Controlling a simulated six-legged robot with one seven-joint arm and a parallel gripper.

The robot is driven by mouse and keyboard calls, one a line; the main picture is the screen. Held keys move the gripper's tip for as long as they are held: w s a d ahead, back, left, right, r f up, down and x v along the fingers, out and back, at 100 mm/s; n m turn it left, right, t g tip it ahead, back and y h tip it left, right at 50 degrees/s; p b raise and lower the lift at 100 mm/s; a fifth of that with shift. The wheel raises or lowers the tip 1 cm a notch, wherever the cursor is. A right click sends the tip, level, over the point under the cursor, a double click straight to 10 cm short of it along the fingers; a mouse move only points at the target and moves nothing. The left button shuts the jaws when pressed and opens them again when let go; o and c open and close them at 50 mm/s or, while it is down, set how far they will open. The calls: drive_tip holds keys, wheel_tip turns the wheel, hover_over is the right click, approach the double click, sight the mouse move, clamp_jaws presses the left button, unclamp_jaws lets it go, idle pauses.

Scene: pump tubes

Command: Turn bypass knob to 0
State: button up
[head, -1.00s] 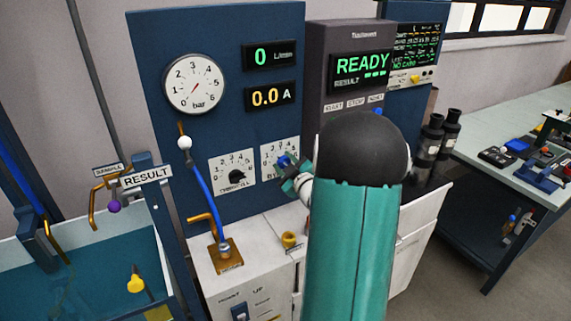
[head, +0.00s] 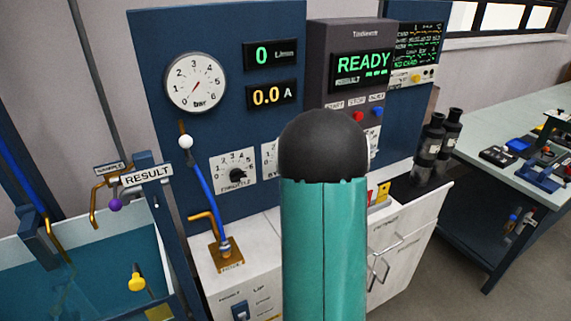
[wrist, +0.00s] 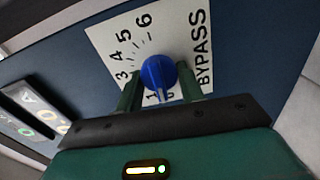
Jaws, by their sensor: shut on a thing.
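The bypass knob (wrist: 158,70) is blue and sits on a white dial plate (wrist: 111,39) marked BYPASS, seen rotated in the wrist view. My gripper (wrist: 158,82) has one dark green finger on each side of the knob and is shut on it. The knob's pale pointer end faces the low end of the scale, by the 1 and what looks like the 0; its exact setting is hard to tell. In the head view only a strip of the bypass plate (head: 269,160) shows; my arm hides the knob and gripper.
The throttle dial (head: 235,172) is left of the bypass plate on the blue panel. The gauge (head: 195,83) reads near zero. The READY display (head: 362,66) and its red and blue buttons are at right. A brass fitting with a blue hose (head: 226,252) stands on the white counter.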

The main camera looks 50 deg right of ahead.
drive_tip(key=shift+n, duration=0.4)
drive_tip(key=o, duration=1)
drive_tip(key=v, duration=1.3)
drive_tip(key=shift+s+r, duration=0.1)
drive_tip(key=shift+s, duration=0.25)
